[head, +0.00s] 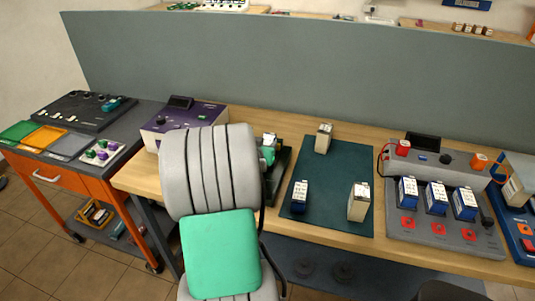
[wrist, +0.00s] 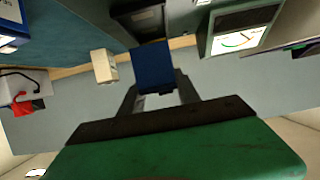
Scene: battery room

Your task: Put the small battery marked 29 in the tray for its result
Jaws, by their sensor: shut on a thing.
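My gripper (wrist: 157,92) is shut on a blue block-shaped battery (wrist: 151,62) in the wrist view. No number can be read on it. A green tray (head: 18,131), a yellow-orange tray (head: 43,138) and a grey tray (head: 70,146) lie side by side on the orange cart at the far left. Their labels are too small to read.
A dark green mat (head: 333,180) carries three batteries. A charger (head: 440,232) at right holds three blue batteries. A small meter (wrist: 241,38) shows in the wrist view. A grey partition (head: 300,75) runs behind the bench.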

